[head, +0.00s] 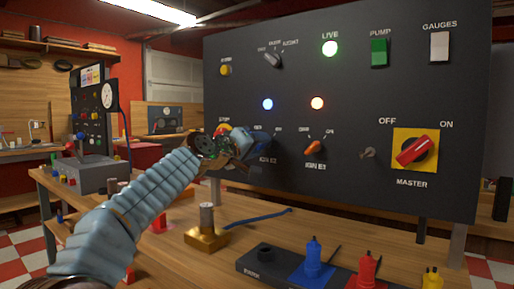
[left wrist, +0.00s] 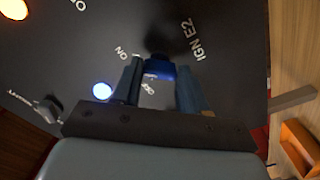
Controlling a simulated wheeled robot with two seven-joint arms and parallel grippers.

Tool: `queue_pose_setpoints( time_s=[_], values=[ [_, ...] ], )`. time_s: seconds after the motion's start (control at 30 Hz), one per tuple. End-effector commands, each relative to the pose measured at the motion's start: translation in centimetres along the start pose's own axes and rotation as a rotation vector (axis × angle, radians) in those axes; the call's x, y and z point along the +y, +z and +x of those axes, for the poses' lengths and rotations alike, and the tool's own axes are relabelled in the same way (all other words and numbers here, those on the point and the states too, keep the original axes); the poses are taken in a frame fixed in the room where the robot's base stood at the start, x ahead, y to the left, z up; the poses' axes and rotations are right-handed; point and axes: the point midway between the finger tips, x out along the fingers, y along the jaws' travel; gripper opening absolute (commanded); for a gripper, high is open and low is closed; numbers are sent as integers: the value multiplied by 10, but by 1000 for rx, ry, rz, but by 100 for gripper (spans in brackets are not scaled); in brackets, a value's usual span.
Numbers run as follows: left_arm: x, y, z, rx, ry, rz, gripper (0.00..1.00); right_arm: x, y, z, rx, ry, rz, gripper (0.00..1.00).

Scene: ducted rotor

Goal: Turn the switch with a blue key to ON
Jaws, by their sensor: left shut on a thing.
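A switch with a blue key is on the dark panel (head: 350,90), above the label IGN E2. In the left wrist view the blue key (left wrist: 159,70) sits between my two fingers, with ON and OFF lettering beside it. My left gripper (head: 245,146) reaches the panel from the left and is shut on the blue key; it also shows in the left wrist view (left wrist: 160,88). In the head view the gripper covers much of the key and its labels, so I cannot tell which mark the key points at. My right gripper is out of view.
A red MASTER switch (head: 413,151) is farther right. A blue lamp (head: 268,104) is lit above. A brass-coloured block (head: 206,239) and colored plugs (head: 313,262) stand on the bench below.

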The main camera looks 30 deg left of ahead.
Motion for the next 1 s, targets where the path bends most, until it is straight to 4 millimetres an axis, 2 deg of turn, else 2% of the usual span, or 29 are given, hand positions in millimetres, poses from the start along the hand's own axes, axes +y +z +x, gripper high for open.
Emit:
queue_pose_setpoints(
  time_s=[0.33,0.37,0.5,0.53,0.83,1.0],
  values=[
    [-2,2,1,-5,-3,6,12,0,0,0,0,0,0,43],
    [-2,2,1,-5,-3,6,44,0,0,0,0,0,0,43],
    [-1,2,1,-4,-2,5,66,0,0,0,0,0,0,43],
    [-1,1,0,-3,-2,5,68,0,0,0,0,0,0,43],
    [0,0,-2,-1,0,4,68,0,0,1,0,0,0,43],
    [-1,1,-25,1,1,3,68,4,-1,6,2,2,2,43]
  ],
)
